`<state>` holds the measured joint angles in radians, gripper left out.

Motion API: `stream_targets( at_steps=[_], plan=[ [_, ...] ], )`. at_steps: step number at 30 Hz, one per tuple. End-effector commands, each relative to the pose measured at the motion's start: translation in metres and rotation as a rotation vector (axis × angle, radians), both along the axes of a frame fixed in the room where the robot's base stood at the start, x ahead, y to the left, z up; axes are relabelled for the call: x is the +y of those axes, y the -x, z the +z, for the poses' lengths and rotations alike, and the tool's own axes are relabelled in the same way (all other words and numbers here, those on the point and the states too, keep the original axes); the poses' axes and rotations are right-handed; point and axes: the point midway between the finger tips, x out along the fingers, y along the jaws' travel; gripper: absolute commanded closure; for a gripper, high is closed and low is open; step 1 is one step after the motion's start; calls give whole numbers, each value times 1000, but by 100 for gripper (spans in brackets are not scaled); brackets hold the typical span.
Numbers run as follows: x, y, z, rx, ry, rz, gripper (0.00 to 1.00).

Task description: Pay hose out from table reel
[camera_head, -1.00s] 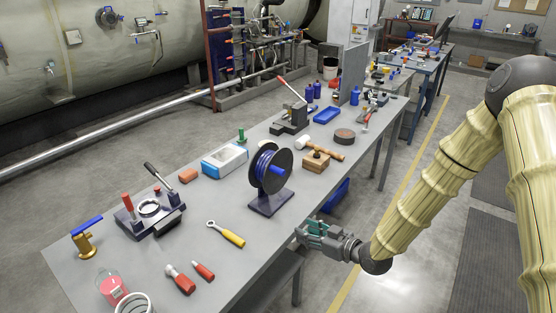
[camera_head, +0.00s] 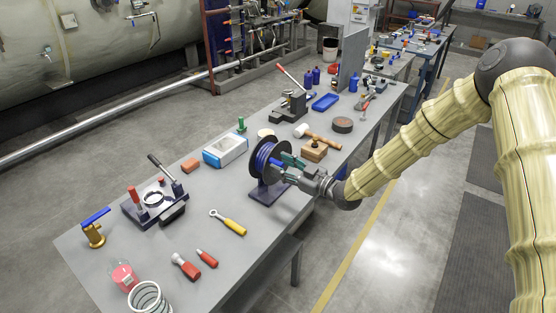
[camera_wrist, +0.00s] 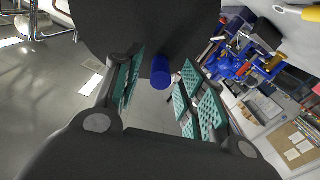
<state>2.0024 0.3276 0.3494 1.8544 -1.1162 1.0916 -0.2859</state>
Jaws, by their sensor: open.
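The table reel (camera_head: 258,162) stands on the workbench on a dark base plate (camera_head: 269,192), with blue hose wound between its black flanges. My gripper (camera_head: 288,165) is at the right side of the reel, level with its hub. In the wrist view the gripper (camera_wrist: 162,92) is open, its two green-padded fingers on either side of a blue cylinder (camera_wrist: 161,72) that sticks out from the dark flange (camera_wrist: 150,25). The fingers look apart from the cylinder. The hose windings are hidden in the wrist view.
A wooden block (camera_head: 314,150) and a mallet (camera_head: 320,138) lie just behind the gripper. A blue-white box (camera_head: 226,150) is left of the reel. A yellow-handled wrench (camera_head: 228,222) and red-handled tools (camera_head: 186,266) lie in front. Bench surface between them is clear.

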Motion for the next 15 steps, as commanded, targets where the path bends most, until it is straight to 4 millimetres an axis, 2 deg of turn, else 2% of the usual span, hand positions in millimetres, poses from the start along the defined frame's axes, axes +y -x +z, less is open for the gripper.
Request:
stream_targets(
  at_steps=[6, 15],
  plan=[
    [16, -11, 1, 1, -1, 0, 59],
    [19, -14, -1, 1, -1, 0, 59]
  ],
)
